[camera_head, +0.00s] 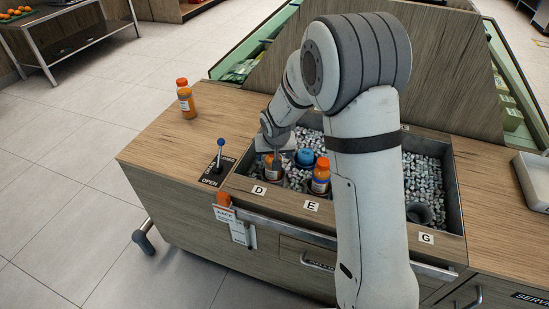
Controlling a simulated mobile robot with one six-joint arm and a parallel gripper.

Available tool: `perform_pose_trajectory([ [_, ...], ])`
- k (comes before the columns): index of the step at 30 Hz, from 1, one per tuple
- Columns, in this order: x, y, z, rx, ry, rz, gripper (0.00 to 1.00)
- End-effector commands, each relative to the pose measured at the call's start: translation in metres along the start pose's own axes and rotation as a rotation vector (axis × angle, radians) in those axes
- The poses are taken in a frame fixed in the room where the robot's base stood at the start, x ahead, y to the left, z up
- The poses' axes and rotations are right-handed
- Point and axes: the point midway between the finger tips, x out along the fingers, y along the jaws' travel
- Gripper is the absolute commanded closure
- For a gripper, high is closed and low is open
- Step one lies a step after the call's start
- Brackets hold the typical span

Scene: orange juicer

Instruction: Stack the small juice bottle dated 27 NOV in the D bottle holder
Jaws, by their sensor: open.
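My gripper (275,155) points down over the D position at the left of the ice bin, its jaws at the top of a small orange juice bottle (269,161). That bottle sits low behind the D label (259,190), partly hidden by the gripper. The gripper is open; whether its fingers touch the bottle cannot be told. The D holder itself is mostly hidden. Another orange-capped bottle (321,176) stands upright behind the E label (312,206). A third orange juice bottle (186,100) stands on the wooden counter at the left. No date is readable on any bottle.
A blue-capped item (305,157) is close to the right of my gripper. My arm hides the bin's middle.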

Motion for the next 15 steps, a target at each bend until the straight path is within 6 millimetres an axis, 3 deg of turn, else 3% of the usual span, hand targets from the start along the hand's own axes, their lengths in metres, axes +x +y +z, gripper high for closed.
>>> perform_pose_trajectory([
  [1, -0.015, 0.0, -0.002, -0.001, 0.005, -0.001, 0.28],
  [6, -0.05, 0.0, -0.001, 0.0, 0.004, -0.001, 0.28],
  [15, -0.082, 0.0, 0.0, 0.0, 0.0, 0.0, 0.28],
])
